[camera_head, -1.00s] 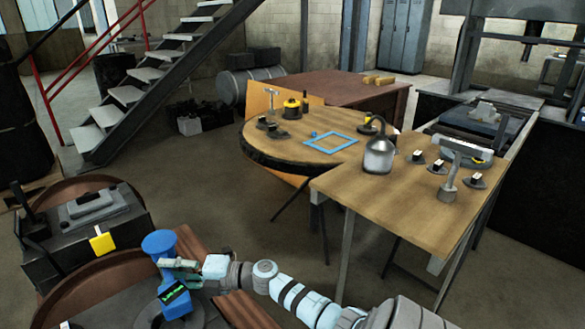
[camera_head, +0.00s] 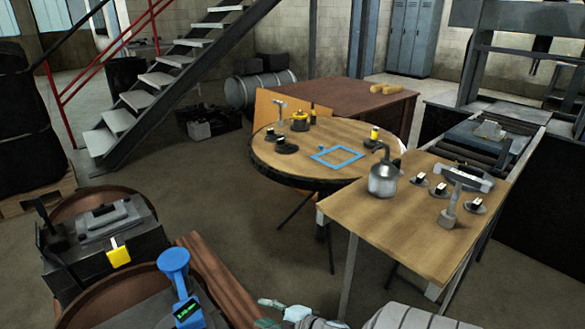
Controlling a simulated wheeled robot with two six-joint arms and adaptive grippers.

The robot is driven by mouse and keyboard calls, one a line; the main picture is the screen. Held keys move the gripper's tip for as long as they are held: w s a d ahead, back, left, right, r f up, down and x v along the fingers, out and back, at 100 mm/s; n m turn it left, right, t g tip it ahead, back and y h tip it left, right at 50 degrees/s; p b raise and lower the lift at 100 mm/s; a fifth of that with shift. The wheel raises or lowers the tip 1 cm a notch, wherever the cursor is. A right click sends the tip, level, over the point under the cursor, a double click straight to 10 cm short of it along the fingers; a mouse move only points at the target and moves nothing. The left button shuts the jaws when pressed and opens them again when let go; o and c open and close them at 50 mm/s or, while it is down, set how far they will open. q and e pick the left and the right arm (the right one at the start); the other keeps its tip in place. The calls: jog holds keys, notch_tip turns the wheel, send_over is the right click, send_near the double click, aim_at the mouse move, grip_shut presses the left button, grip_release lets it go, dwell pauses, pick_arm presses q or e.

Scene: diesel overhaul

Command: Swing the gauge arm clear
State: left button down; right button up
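A blue upright piece (camera_head: 180,283) with a round head and a small green-lit display stands at the lower left, on or by a round brown-rimmed drum; I take it for the gauge arm. Its foot is cut off by the bottom edge. My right gripper (camera_head: 268,310) is low in the picture, to the right of the blue piece and apart from it. Its pale teal fingers are small and partly cut off, so their opening is unclear. I see nothing held in it. My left gripper is out of view.
A dark machine box with a yellow tag (camera_head: 118,256) stands left of the blue piece. Reddish-brown planks (camera_head: 215,275) lie between it and my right gripper. A wooden table (camera_head: 405,233) with an oil can (camera_head: 384,178) stands right. Open floor lies between.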

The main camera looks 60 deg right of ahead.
jog(key=s+a+f+m+g+h+p, duration=0.1)
jog(key=s+f+m+g+h+p, duration=0.1)
jog(key=s+f, duration=0.6)
jog(key=s+m+g+p, duration=0.1)
jog(key=m+g, duration=0.1)
jog(key=m, duration=0.1)
jog(key=shift+s+f, duration=0.3)
jog(key=shift+f, duration=0.05)
jog(key=shift+a, duration=0.1)
jog(key=shift+c, duration=0.2)
